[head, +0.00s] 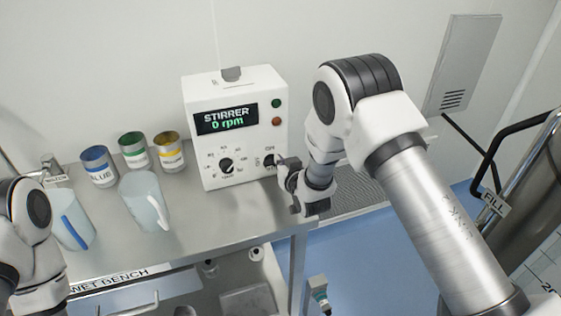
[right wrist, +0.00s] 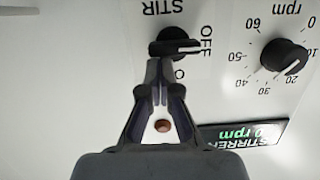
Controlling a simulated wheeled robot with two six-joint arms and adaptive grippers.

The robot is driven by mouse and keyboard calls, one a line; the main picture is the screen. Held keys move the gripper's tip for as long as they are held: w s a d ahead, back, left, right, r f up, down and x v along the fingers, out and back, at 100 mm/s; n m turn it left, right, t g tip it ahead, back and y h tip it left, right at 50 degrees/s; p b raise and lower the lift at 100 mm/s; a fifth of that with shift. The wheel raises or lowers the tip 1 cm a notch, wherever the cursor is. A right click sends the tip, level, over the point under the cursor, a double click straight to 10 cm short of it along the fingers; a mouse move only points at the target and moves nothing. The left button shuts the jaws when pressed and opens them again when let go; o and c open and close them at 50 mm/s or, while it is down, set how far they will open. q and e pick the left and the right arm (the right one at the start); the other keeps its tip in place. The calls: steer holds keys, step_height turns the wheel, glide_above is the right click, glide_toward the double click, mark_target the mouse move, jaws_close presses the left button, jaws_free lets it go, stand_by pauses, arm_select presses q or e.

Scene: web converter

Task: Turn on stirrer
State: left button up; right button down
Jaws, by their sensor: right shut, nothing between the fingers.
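The stirrer (head: 240,165) is a white box on the metal bench, its display reading "STIRRER 0 rpm". Its black STIR switch knob (right wrist: 176,43) has an "OFF" label beside it. A black rpm dial (head: 226,165) sits left of it, and it also shows in the right wrist view (right wrist: 284,57). My right gripper (right wrist: 158,68) is shut and empty, its fingertips at the edge of the STIR knob; I cannot tell if they touch. In the head view the right gripper (head: 283,170) partly covers that knob. My left arm shows at the left edge, but its gripper is out of view.
Blue, green and yellow labelled cans (head: 98,166) (head: 133,150) (head: 169,151) stand left of the stirrer. Two clear jugs (head: 143,200) (head: 72,222) stand in front of them. The bench's right edge lies below my right gripper. A metal vessel labelled FILL (head: 525,195) stands far right.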

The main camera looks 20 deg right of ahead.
steer(key=shift+d+f+m+b, duration=0.15)
steer(key=shift+m+b, duration=0.25)
steer(key=shift+m, duration=0.1)
steer(key=shift+d+f+m+y+b, duration=0.3)
steer(key=shift+m+y+b, duration=0.2)
steer(key=shift+m+b, duration=0.35)
steer(key=m+b, duration=0.1)
steer(key=f+m+y+b, duration=0.1)
steer(key=m, duration=0.1)
steer(key=shift+d, duration=0.2)
steer(key=m+b, duration=0.2)
steer(key=f+m+t+y+b, duration=0.1)
steer(key=m+b, duration=0.1)
steer(key=shift+d+f+y, duration=0.1)
steer(key=shift+f+y, duration=0.1)
steer(key=shift+y, duration=0.1)
steer(key=m+b, duration=0.2)
steer(key=shift+f+m+t, duration=0.25)
steer(key=shift+m+t, duration=0.05)
steer(key=shift+m, duration=0.35)
steer(key=shift+r, duration=0.15)
